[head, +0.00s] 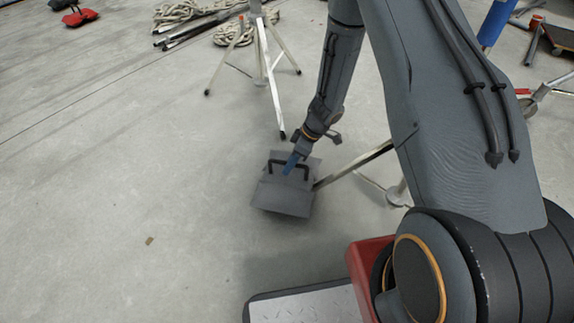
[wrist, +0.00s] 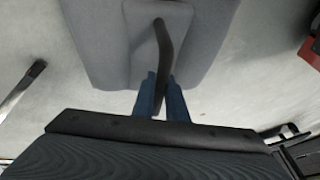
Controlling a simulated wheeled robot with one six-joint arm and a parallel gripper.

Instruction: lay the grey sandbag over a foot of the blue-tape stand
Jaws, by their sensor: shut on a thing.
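The grey sandbag (head: 285,198) has a black handle (head: 303,165). My gripper (head: 289,165), with blue fingertips, is shut on that handle. In the wrist view the fingers (wrist: 160,92) close around the handle (wrist: 163,45), and the sandbag (wrist: 85,40) fills the top. A stand with a blue section (head: 495,22) on its column is partly hidden behind my arm. One pale leg (head: 352,163) of it runs down left to the sandbag's right edge, where its end is hidden. I cannot tell whether the sandbag rests on it or hangs just above.
Another pale stand (head: 262,50) stands behind, one leg ending near my gripper. Coiled rope (head: 178,12) and dark bars lie at the back. A red and black bag (head: 80,17) lies far left. A cart (head: 558,36) is at the right edge.

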